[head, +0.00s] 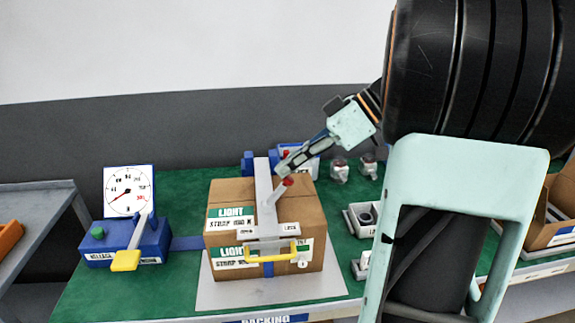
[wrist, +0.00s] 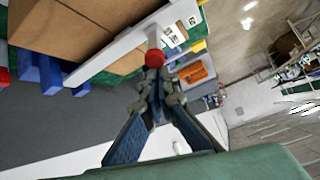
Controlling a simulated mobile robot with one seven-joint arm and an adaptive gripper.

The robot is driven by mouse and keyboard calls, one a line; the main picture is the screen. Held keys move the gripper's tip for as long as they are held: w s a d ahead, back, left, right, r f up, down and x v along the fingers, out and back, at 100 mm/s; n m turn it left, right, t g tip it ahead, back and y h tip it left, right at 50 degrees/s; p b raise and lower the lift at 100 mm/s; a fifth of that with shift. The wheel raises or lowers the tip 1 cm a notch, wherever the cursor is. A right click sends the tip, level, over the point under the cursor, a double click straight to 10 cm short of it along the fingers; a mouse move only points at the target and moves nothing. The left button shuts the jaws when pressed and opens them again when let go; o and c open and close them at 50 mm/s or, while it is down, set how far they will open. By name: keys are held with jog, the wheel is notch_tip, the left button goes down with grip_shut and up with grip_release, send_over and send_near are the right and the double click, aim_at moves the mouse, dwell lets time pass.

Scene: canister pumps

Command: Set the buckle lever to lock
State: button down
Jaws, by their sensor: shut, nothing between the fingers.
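The buckle lever (head: 272,198) is a light grey arm with a red knob (head: 288,182), on the strap frame over a cardboard box (head: 225,195). It leans up and to the right. In the wrist view the red knob (wrist: 154,58) lies just beyond my fingertips, with the lever shaft (wrist: 153,36) behind it. My gripper (head: 282,169) is shut and empty, its tips right by the knob; I cannot tell whether they touch. It also shows in the wrist view (wrist: 155,78). Small labels sit under the lever, too small to read surely.
A yellow-handled bar (head: 270,256) crosses the box front. A blue tensioner (head: 125,245) with a yellow-ended lever and a dial gauge (head: 130,190) stand at left. Small grey trays (head: 360,219) lie right of the box. Green mat (head: 180,290) is bare at front left.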

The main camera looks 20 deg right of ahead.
jog(key=shift+d+f, duration=0.15)
jog(key=shift+d, duration=0.05)
jog(key=s+d+r+p, duration=0.1)
jog(key=d+r, duration=0.3)
jog(key=r, duration=0.4)
jog(key=shift+d+r+p, duration=0.2)
jog(key=shift+d+p, duration=0.05)
jog(key=shift+p, duration=0.05)
